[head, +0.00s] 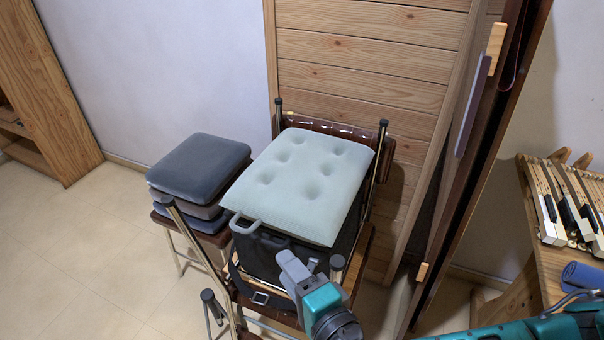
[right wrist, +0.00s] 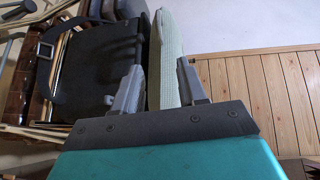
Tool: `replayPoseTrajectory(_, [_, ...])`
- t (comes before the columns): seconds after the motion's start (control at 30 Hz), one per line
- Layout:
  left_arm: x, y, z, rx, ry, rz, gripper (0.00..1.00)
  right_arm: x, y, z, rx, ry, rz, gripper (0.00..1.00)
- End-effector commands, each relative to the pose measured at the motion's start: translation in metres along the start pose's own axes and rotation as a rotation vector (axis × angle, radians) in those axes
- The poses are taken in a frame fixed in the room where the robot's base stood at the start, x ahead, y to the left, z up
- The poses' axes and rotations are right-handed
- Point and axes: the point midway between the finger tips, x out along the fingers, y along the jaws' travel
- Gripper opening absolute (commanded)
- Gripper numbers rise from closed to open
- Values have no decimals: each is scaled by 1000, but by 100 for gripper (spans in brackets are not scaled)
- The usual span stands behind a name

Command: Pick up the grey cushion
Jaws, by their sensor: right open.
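A pale grey-green tufted cushion (head: 301,178) lies flat on top of a black bag or case (head: 262,258) on a chair. A stack of darker grey cushions (head: 201,165) sits on a seat to its left. My right gripper (head: 300,268) is open, just in front of and below the pale cushion's near edge. In the right wrist view, the pale cushion (right wrist: 168,62) shows edge-on between the open fingers, and the black case (right wrist: 100,70) is beside it. I cannot tell whether the fingers touch the cushion. My left gripper is not in view.
Chair posts (head: 382,130) rise around the pale cushion. A wooden panel (head: 360,60) stands behind it. A wooden bench with piano keys (head: 570,205) and a blue roll (head: 583,276) is at the right. The tiled floor (head: 70,255) at the left is clear.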

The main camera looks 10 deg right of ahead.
Motion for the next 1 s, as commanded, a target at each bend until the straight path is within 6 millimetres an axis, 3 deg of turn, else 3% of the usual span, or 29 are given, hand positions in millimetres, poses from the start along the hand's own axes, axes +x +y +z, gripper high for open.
replayPoseTrajectory(0.3, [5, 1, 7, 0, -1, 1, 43, 58, 1, 0, -1, 0, -2, 41])
replayPoseTrajectory(0.57, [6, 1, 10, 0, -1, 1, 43, 78, 0, 0, 2, 0, -1, 41])
replayPoseTrajectory(0.8, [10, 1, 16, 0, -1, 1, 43, 113, 1, 1, 2, 0, 0, 41])
replayPoseTrajectory(1.0, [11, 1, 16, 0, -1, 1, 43, 122, 0, 0, 3, 0, 2, 41])
